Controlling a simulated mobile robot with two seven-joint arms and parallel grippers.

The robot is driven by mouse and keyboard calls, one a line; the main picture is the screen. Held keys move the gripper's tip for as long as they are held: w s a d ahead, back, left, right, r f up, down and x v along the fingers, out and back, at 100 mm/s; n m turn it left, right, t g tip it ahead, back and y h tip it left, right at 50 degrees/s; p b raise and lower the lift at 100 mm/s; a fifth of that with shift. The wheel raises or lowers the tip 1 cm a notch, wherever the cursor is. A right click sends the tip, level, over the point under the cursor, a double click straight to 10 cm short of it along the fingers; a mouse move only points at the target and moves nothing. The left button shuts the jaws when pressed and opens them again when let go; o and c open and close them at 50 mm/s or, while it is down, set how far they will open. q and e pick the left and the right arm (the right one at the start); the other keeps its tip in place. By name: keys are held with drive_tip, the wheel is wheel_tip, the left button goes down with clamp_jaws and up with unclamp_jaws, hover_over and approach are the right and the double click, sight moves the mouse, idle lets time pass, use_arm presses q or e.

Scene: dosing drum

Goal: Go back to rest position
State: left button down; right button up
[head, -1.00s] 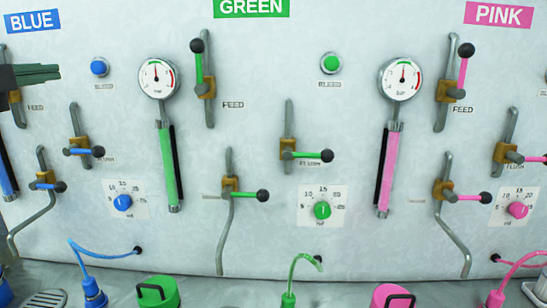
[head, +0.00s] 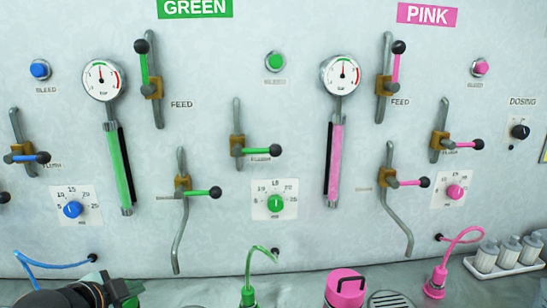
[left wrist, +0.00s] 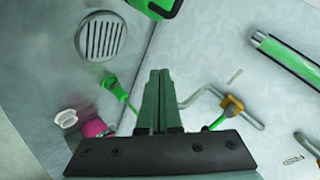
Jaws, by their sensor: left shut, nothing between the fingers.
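My left gripper (head: 122,287) is at the bottom left of the head view, low in front of the panel, with the wrist partly cut off by the frame edge. In the left wrist view its two dark green fingers (left wrist: 157,78) lie together, shut with nothing between them. A green item with a dark handle (left wrist: 155,8) is at the top of that view, apart from the fingertips. My right gripper is not in view.
The wall panel carries green (head: 195,8) and pink (head: 427,14) sections with gauges and protruding levers. Below stand a green nozzle (head: 248,295), a pink canister (head: 345,290), a pink nozzle (head: 436,283) and a white rack (head: 474,267) of several small containers. A round drain (left wrist: 103,40) shows in the wrist view.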

use_arm(q)
drive_tip(key=s+d+f+n+g, duration=0.1)
drive_tip(key=s+f, duration=0.2)
drive_tip(key=f, duration=0.1)
drive_tip(key=s+d+f+n+g, duration=0.1)
drive_tip(key=s+d+f, duration=0.1)
drive_tip(key=s+f, duration=0.1)
drive_tip(key=s+d+f+n+g, duration=0.1)
drive_tip(key=s+f+n, duration=0.1)
drive_tip(key=s+f, duration=0.2)
drive_tip(key=shift+d+f, duration=0.15)
drive_tip(key=shift+f, duration=0.8)
drive_tip(key=s+d+f+n+g, duration=0.2)
drive_tip(key=s+f+n+g, duration=0.35)
drive_tip(key=s, duration=0.95)
drive_tip(key=w+d+f+t+h, duration=0.1)
drive_tip(key=w+d+f+t, duration=0.1)
drive_tip(key=f, duration=0.5)
drive_tip(key=w+d+f+t, duration=0.2)
drive_tip(key=f+t, duration=0.3)
drive_tip(key=f, duration=0.2)
drive_tip(key=shift+d+h, duration=0.25)
drive_tip(key=shift+h, duration=0.15)
